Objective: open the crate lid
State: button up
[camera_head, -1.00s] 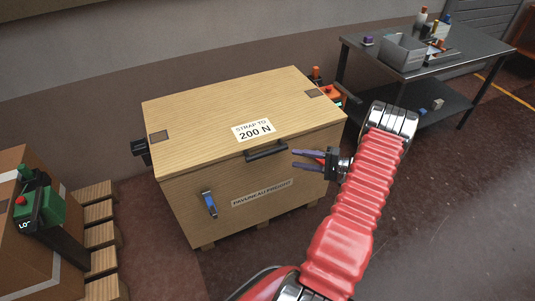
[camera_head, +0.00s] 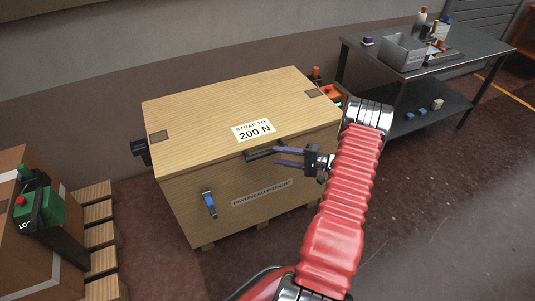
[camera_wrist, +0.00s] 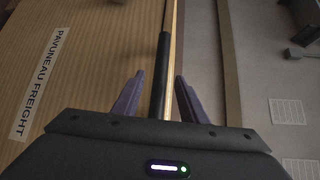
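The wooden crate (camera_head: 190,185) stands on a pallet with its lid (camera_head: 210,110) down. The lid carries a "STRAP TO 200 N" label. A dark bar handle (camera_head: 258,154) sits at the lid's front edge. My gripper (camera_head: 276,157) is at the right end of the handle, its purple fingers pointing left. In the wrist view my gripper (camera_wrist: 158,95) is open, with a finger on each side of the dark handle (camera_wrist: 160,75). Neither finger appears closed on it. A blue latch (camera_head: 209,204) is on the crate's front, left of the label.
A steel table (camera_head: 450,65) with a grey bin (camera_head: 403,52) stands at back right. An orange device (camera_head: 330,92) is behind the crate's right side. Floor at right is clear.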

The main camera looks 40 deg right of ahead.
aim_at(267, 154)
jog(key=shift+x, duration=3.1)
jog(key=shift+c, duration=0.4)
jog(key=shift+f, duration=0.1)
grip_shut()
